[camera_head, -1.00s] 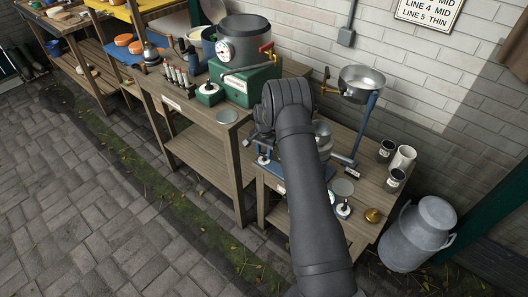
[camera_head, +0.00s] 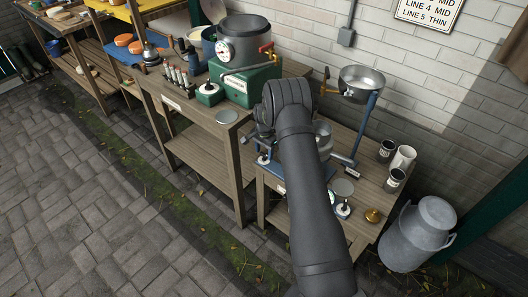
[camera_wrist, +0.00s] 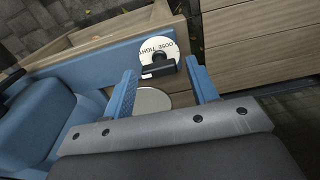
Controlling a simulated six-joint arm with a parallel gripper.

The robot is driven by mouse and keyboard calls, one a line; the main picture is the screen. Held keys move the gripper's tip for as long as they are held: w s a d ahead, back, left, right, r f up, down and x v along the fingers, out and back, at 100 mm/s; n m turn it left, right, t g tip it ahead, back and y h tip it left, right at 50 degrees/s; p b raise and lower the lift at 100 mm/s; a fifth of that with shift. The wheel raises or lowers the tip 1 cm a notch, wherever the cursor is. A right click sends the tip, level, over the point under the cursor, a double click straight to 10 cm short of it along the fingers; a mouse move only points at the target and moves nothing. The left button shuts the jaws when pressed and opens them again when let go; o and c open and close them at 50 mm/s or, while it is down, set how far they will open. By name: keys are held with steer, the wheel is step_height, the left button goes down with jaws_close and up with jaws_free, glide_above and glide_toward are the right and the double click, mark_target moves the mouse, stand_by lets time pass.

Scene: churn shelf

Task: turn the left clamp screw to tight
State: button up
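In the wrist view the clamp screw is a black bar handle (camera_wrist: 158,66) on a round white dial (camera_wrist: 146,52). I cannot tell how far above the handle the fingertips are. In the head view, the white dial (camera_head: 262,160) shows at the left end of the blue base (camera_head: 290,172). My arm hides most of the gripper and much of the base there.
A blue rounded body (camera_wrist: 40,115) lies left of my fingers in the wrist view, and a pale disc (camera_wrist: 150,101) lies below the dial. In the head view, a steel bowl (camera_head: 362,82) on a blue post, cups (camera_head: 403,158) and a milk can (camera_head: 420,235) stand to the right.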

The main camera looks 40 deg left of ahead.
mark_target(264, 154)
stand_by(0.3)
step_height(264, 154, up, 17)
steer(key=shift+r, duration=0.2)
stand_by(0.4)
step_height(264, 154, down, 18)
steer(key=shift+r, duration=0.25)
stand_by(0.4)
